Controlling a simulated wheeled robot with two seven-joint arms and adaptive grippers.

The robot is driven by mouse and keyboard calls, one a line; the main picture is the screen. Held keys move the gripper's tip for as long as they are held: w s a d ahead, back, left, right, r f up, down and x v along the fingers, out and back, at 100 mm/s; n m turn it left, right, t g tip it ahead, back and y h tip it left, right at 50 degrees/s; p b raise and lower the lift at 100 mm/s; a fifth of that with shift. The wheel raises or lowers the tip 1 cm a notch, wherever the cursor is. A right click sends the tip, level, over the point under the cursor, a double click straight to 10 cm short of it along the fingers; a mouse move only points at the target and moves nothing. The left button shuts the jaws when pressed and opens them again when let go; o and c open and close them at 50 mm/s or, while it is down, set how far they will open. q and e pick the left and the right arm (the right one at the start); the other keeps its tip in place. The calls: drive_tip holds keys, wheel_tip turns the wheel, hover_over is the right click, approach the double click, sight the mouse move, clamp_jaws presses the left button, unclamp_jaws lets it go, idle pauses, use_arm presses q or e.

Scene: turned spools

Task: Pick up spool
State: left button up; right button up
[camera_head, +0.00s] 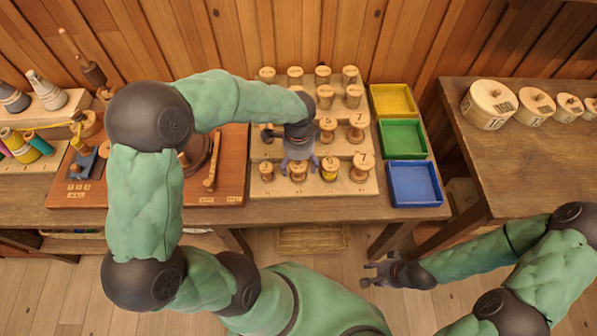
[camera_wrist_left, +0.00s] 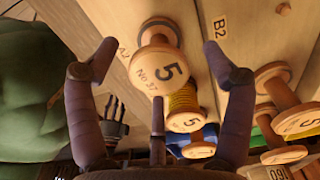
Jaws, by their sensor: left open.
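Several turned wooden spools stand in rows on a stepped wooden rack (camera_head: 340,188). My left gripper (camera_head: 298,165) is over the front rows and hides part of them. In the left wrist view, a plain spool (camera_wrist_left: 158,68) marked 5 and No 37 stands between the spread fingers of my left gripper (camera_wrist_left: 160,60), with a gap on each side. Beyond it are a yellow-wound spool (camera_wrist_left: 183,102) and a blue-wound spool (camera_wrist_left: 195,140). My right gripper (camera_head: 370,272) hangs in front of the table over the floor, fingers apart and empty.
Yellow (camera_head: 393,100), green (camera_head: 402,139) and blue (camera_head: 414,184) trays line the rack's right side. A wooden board (camera_head: 225,165) with tools lies left. Round lidded boxes (camera_head: 489,105) stand on the right table (camera_head: 520,160). Neighbouring spools (camera_wrist_left: 275,88) stand close in the wrist view.

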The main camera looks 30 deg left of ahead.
use_arm(q)
drive_tip(key=shift+f, duration=0.9)
drive_tip(key=shift+r, duration=0.1)
drive_tip(key=c, duration=1.3)
